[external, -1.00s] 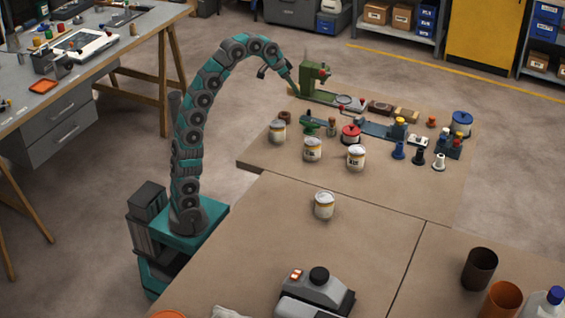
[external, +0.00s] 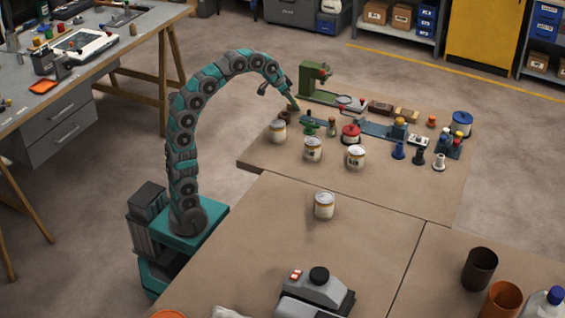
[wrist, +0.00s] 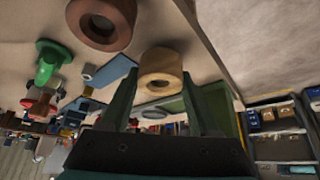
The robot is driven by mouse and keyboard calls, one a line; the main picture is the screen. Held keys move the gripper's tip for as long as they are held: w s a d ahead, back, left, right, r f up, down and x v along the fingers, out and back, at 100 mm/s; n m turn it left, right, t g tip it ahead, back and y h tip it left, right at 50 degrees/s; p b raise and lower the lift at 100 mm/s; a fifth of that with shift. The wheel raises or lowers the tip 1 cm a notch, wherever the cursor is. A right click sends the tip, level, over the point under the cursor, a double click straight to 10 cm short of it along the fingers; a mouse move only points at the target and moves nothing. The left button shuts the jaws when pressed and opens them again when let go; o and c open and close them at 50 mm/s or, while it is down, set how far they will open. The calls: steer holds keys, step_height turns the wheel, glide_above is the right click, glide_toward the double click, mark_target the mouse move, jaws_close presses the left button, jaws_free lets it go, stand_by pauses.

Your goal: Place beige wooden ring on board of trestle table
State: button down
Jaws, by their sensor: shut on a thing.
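My gripper (external: 295,104) is shut on the beige wooden ring (wrist: 161,67), which sits between its two fingertips (wrist: 160,82) in the wrist view. In the external view the ring is too small to make out clearly at the gripper. My gripper is low over the far left part of the brown board (external: 270,205). A darker brown ring (wrist: 100,22) lies close by on the board; it also shows in the external view (external: 285,116). I cannot tell whether the beige ring touches the board.
A green machine (external: 306,82) stands just behind my gripper. The board's middle is mostly clear around one can (external: 324,206). A grey-topped table with wooden legs (external: 95,50) stands at left.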

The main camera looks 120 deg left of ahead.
steer(key=shift+f, duration=0.7)
steer(key=shift+f, duration=0.15)
steer(key=shift+c, duration=0.6)
jaws_free()
